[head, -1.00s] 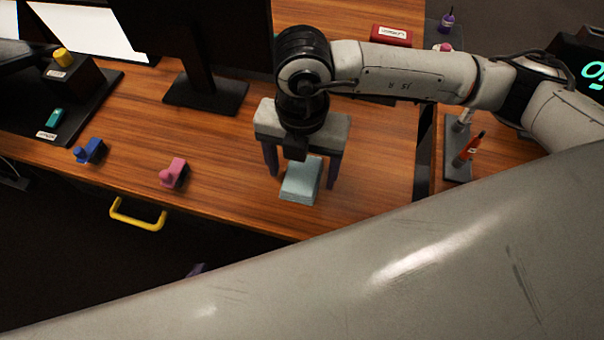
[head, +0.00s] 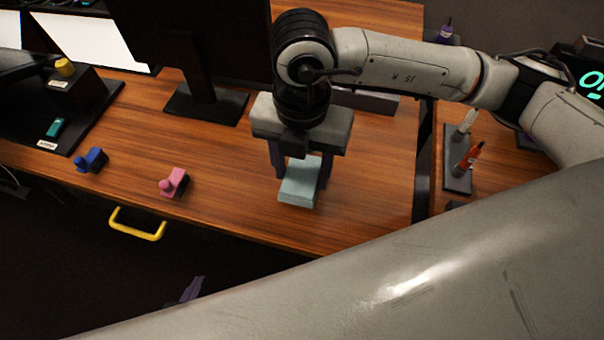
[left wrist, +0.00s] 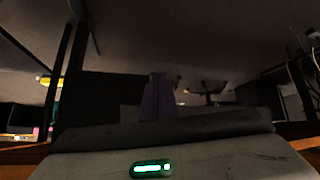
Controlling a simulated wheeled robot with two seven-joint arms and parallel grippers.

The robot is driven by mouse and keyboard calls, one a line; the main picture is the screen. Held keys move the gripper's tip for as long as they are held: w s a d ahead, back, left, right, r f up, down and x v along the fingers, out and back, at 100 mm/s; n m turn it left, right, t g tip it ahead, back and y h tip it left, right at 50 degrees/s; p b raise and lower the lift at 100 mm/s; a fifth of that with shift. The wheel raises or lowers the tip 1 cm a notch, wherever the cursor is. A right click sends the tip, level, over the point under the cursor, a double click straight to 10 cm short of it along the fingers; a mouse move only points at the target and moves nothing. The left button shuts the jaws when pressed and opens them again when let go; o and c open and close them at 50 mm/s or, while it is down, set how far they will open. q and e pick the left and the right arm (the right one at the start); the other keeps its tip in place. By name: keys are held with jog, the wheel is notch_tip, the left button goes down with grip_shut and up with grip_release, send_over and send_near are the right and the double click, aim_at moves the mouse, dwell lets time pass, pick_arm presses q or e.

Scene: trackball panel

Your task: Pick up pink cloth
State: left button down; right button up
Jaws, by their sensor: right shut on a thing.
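I cannot tell whether the cloth touches the desk. My left gripper (head: 190,292) shows only as purple fingers below the desk's front edge. In the left wrist view its fingers (left wrist: 157,97) are together with nothing visible between them.
A pink knobbed object (head: 174,183) and a blue one (head: 91,160) sit left on the wooden desk (head: 225,200). A monitor stand (head: 207,103) is behind. A yellow handle (head: 137,224) juts from the desk front. A rack with an orange screwdriver-like tool (head: 468,158) stands right.

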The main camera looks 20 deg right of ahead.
jog(key=s+a+b, duration=0.1)
jog(key=s+a, duration=0.9)
jog(key=s, duration=0.5)
jog(key=shift+r, duration=0.1)
